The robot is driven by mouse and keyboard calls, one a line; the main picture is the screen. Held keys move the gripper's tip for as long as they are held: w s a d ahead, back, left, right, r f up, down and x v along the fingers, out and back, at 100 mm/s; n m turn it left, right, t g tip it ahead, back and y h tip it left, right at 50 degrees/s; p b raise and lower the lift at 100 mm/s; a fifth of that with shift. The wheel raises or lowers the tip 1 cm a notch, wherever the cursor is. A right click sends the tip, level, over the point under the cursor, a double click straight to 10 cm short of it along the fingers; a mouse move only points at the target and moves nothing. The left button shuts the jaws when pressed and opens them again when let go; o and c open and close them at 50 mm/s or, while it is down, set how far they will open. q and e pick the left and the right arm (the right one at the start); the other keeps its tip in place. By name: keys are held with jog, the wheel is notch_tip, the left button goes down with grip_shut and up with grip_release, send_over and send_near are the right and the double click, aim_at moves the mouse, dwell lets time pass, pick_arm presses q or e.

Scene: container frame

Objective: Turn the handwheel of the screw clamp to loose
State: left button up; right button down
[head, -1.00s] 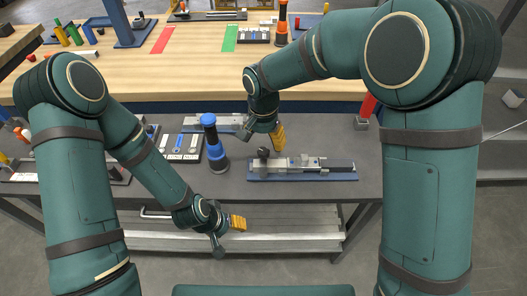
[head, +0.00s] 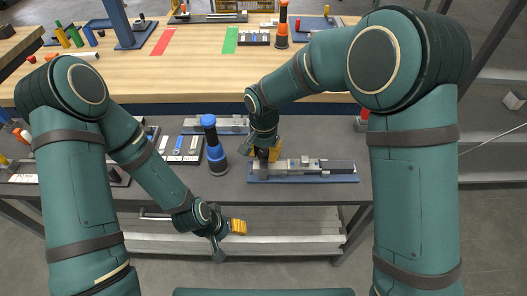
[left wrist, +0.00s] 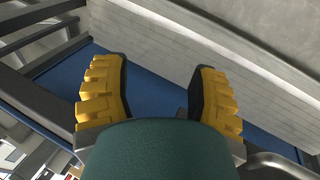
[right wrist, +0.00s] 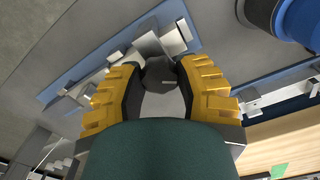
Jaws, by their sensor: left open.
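The screw clamp (head: 308,166) sits on its blue base plate at the right of the near grey table. Its dark round handwheel (right wrist: 160,72) shows in the right wrist view between my right gripper's fingertips. My right gripper (head: 268,154) is at the clamp's left end, and its yellow fingers hide most of the wheel in the head view. The fingers are partly closed, with a gap about as wide as the wheel, and appear to touch both sides. My left gripper (head: 238,227) is open and empty, low in front of the table; its spread fingers show in the left wrist view (left wrist: 157,85).
A blue-and-black cylinder (head: 214,146) stands left of the clamp, close to my right gripper. A tray (head: 182,150) of small parts lies farther left. A metal shelf (head: 290,243) runs below the table near my left gripper. A wooden bench (head: 200,70) stands behind.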

jog(key=shift+n, duration=0.4)
jog(key=n, duration=0.3)
jog(key=shift+n, duration=0.3)
jog(key=n, duration=0.4)
jog(key=shift+n+p, duration=0.3)
jog(key=shift+p, duration=0.05)
jog(key=n, duration=0.4)
jog(key=shift+n+p, duration=0.7)
jog(key=shift+n, duration=1.9)
jog(key=c, duration=0.5)
grip_release()
jog(key=shift+c, duration=0.2)
